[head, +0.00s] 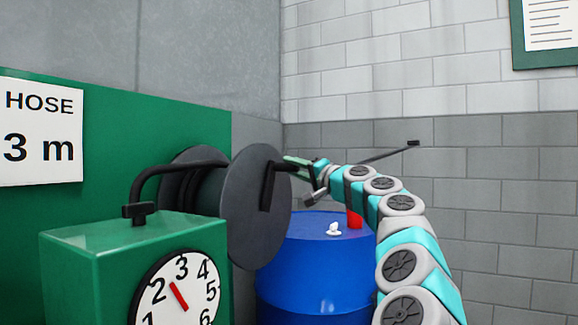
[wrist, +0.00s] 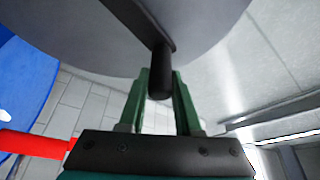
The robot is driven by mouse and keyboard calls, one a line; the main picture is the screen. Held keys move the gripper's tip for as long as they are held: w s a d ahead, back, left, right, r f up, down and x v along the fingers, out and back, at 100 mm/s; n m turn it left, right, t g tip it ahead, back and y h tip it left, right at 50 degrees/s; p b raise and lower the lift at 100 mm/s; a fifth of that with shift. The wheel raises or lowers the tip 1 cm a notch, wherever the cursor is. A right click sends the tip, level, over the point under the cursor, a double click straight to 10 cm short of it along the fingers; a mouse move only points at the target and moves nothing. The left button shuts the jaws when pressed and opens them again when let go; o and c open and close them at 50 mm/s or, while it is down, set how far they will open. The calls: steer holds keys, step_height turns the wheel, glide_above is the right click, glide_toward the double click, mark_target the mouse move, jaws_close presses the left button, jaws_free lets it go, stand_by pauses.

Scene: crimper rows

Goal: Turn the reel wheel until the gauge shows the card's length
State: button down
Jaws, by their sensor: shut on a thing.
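The card (head: 40,130) on the green panel reads "HOSE 3 m". The white gauge (head: 200,280) on the green box has a red needle pointing between 2 and 3. The grey reel wheel (head: 240,220) stands behind the box, with a dark crank arm (head: 267,183) on its face. My gripper (head: 296,163) is at the crank's upper end. In the wrist view, my gripper's green fingers (wrist: 160,98) are shut on the dark crank handle (wrist: 160,75), one on each side. The wheel face (wrist: 80,40) fills the top of that view.
A blue barrel (head: 315,265) stands below and right of the reel, with a small white item (head: 333,229) and a red object (head: 354,219) at its top. A black pipe (head: 150,175) curves from the box to the reel. A framed notice (head: 548,25) hangs on the brick wall.

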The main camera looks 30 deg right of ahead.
steer(key=shift+w+d+f, duration=0.45)
steer(key=shift+d+f, duration=0.1)
steer(key=shift+d, duration=0.1)
steer(key=shift+w+d+f, duration=0.1)
steer(key=shift+f, duration=0.05)
steer(key=c, duration=0.6)
jaws_free()
steer(key=shift+s, duration=0.2)
steer(key=b+v, duration=0.1)
steer(key=v, duration=0.6)
steer(key=shift+s+b, duration=0.2)
steer(key=shift+b, duration=0.1)
